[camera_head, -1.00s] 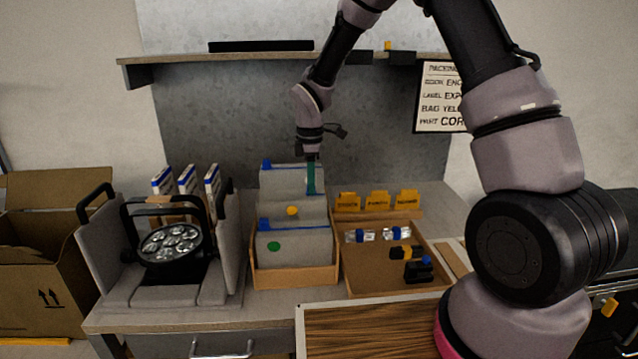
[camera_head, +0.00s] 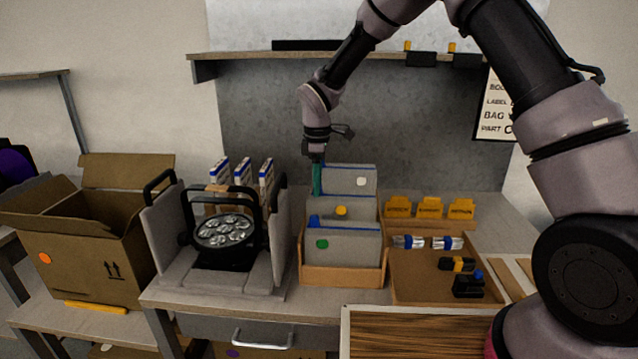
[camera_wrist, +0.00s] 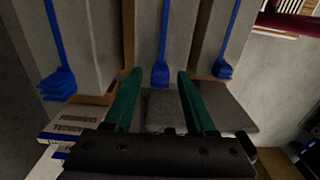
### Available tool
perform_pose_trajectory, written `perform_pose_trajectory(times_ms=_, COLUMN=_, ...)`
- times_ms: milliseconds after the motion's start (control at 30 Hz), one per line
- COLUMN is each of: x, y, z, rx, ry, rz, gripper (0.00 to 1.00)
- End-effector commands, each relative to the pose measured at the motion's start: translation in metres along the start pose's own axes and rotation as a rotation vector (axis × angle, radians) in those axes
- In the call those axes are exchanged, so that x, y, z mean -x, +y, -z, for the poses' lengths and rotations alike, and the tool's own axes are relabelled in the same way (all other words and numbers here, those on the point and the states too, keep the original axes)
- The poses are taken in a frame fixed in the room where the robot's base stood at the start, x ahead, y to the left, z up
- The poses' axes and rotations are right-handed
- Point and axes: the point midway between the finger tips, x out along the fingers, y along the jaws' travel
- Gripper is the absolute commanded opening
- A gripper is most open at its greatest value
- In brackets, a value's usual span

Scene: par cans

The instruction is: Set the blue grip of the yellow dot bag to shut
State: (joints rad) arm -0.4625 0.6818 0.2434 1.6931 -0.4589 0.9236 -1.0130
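The yellow dot bag (camera_head: 360,210) is the middle of three grey bags standing in a wooden bin (camera_head: 343,275), between the white dot bag (camera_head: 350,181) and the green dot bag (camera_head: 345,247). Its blue grip (camera_wrist: 160,73) sits at the near end of a blue strip in the wrist view; in the head view my gripper hides it. My gripper (camera_head: 318,180) points down at the left end of the bags. In the wrist view its green fingers (camera_wrist: 160,103) are apart, one on each side of the middle blue grip, with no visible hold on it.
Blue grips of the neighbouring bags (camera_wrist: 58,84) (camera_wrist: 225,70) lie close outside the fingers. Left of the bin stand a round black lamp (camera_head: 224,231), grey foam panels and upright boxes (camera_head: 244,173). A tray (camera_head: 440,290) with small parts lies right. A shelf (camera_head: 370,57) is above.

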Motion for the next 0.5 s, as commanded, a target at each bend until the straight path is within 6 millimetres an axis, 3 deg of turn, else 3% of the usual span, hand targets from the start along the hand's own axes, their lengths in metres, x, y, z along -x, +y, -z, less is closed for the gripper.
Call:
perform_pose_trajectory(times_ms=300, x=0.003, y=0.000, z=0.000, rx=0.000, ry=0.000, rz=-0.001, gripper=0.55)
perform_pose_trajectory(times_ms=500, x=0.033, y=0.001, z=0.000, rx=-0.001, ry=0.002, rz=-0.004, gripper=0.55)
